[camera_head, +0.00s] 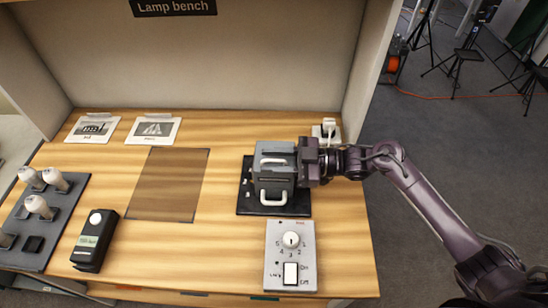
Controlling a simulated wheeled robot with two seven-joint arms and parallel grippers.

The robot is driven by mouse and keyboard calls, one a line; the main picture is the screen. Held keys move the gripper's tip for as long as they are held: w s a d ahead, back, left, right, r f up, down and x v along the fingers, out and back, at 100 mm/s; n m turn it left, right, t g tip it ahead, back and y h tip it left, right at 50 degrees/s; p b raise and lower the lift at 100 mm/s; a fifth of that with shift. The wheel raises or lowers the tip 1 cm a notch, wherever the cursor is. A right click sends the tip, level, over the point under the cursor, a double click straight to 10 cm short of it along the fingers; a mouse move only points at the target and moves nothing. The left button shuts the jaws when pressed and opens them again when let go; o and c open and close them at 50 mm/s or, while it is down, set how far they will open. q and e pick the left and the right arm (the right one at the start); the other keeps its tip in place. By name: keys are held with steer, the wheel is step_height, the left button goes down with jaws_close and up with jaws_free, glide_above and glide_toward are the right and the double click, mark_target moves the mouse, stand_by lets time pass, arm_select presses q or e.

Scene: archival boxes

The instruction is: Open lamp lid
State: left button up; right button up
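The lamp housing (272,182) is a dark grey box on a black base plate (245,205) at the right of the bench. Its lid (275,149) lies on top and appears down. One pale handle (274,162) shows at the top and another pale handle (274,197) on the front. My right gripper (299,160) reaches in from the right and is at the box's upper right side, touching it or very close. Its fingertips are not clear, so I cannot tell whether it is open or shut. My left gripper is not in view.
A control panel (279,262) with a knob and switch lies in front of the box. A dark rectangular mat (169,184) is bare. A black handheld device (95,240) and a bulb tray (62,222) are at left. A socket (327,131) stands behind my gripper.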

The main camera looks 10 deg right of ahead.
mark_target(275, 144)
jaws_close()
steer(key=shift+w+r, duration=0.1)
steer(key=shift+w+d+r+m+p, duration=0.2)
steer(key=shift+w+r+m+p, duration=0.2)
steer(key=shift+w+r+m, duration=0.4)
steer(key=shift+w+d+r+m, duration=0.1)
steer(key=shift+w+r+m, duration=0.15)
steer(key=shift+w+m, duration=0.35)
steer(key=shift+w+d+r+m, duration=0.1)
steer(key=shift+w+r+m, duration=0.1)
steer(key=shift+w+m, duration=0.4)
steer(key=shift+w+d+r+m, duration=0.2)
steer(key=shift+w+m, duration=0.55)
steer(key=shift+w, duration=0.05)
steer(key=shift+w+d+r+m, duration=0.15)
steer(key=shift+w+m, duration=0.6)
steer(key=shift+w, duration=0.05)
